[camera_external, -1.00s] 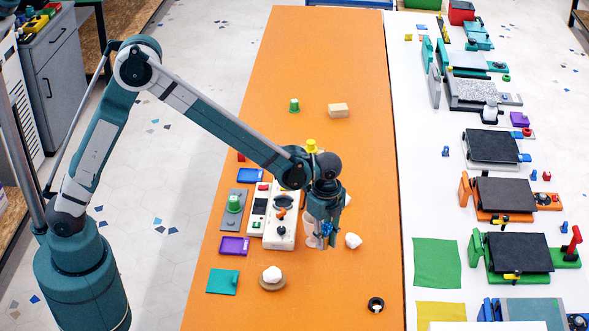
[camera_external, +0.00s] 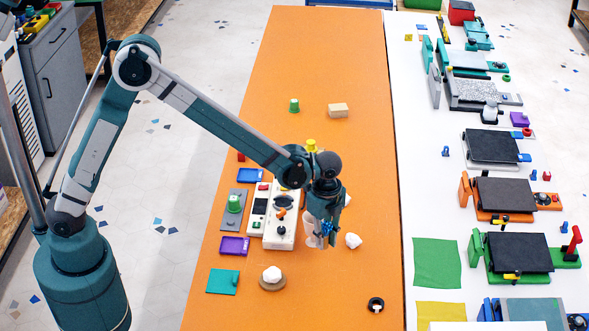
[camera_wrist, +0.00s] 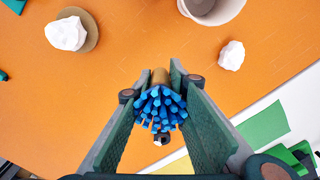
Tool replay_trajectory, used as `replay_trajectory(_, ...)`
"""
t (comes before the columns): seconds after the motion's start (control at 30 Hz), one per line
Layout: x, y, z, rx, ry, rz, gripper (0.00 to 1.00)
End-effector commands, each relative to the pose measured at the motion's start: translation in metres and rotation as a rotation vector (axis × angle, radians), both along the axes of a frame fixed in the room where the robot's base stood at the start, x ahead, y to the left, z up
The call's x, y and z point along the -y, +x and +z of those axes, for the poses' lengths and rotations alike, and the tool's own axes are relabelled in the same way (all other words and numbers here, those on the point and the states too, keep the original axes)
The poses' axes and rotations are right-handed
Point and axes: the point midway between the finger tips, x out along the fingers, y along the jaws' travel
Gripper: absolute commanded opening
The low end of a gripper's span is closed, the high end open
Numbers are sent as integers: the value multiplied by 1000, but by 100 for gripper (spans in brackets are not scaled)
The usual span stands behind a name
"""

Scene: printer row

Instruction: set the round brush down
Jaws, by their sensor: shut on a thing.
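My gripper (camera_wrist: 160,110) is shut on the round brush (camera_wrist: 160,104), which has blue bristles and a brown wooden body. In the wrist view the bristles face the camera between the two green fingers, and the brush's far end is hidden. In the external view my gripper (camera_external: 326,236) hangs over the orange table (camera_external: 330,60), right of the white device with knobs. Little of the brush shows there, a bit of blue between the fingers. Whether the brush touches the table cannot be told.
A white cup (camera_external: 311,233) stands close beside my gripper. A white lump (camera_external: 353,240) lies to its right, and another (camera_external: 272,273) sits on a brown disc. A black ring (camera_external: 376,305) lies near the table's front. The orange surface between them is bare.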

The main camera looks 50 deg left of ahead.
Motion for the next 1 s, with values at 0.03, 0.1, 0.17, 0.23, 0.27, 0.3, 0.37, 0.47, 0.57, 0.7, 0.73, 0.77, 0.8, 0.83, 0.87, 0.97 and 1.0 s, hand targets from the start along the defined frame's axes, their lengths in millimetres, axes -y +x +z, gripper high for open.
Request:
replay_trajectory(0.03,0,0,1,0,0,0,7)
replay_trajectory(0.1,0,0,4,0,0,0,7)
replay_trajectory(0.17,0,0,7,0,0,0,7)
replay_trajectory(0.23,0,0,14,0,0,0,7)
replay_trajectory(0.27,0,0,17,0,0,0,7)
replay_trajectory(0.3,0,0,23,0,0,0,7)
replay_trajectory(0.37,0,0,30,0,0,0,7)
replay_trajectory(0.47,0,0,43,0,0,0,7)
replay_trajectory(0.57,-2,3,54,0,0,6,7)
replay_trajectory(0.7,-18,21,53,0,0,54,7)
replay_trajectory(0.73,-22,25,54,0,0,65,7)
replay_trajectory(0.77,-26,29,54,0,0,76,7)
replay_trajectory(0.8,-31,35,54,0,0,93,7)
replay_trajectory(0.83,-36,40,54,0,0,106,7)
replay_trajectory(0.87,-41,45,54,0,0,121,7)
replay_trajectory(0.97,-61,65,54,0,0,175,7)
replay_trajectory(1.0,-69,73,54,-1,0,199,7)
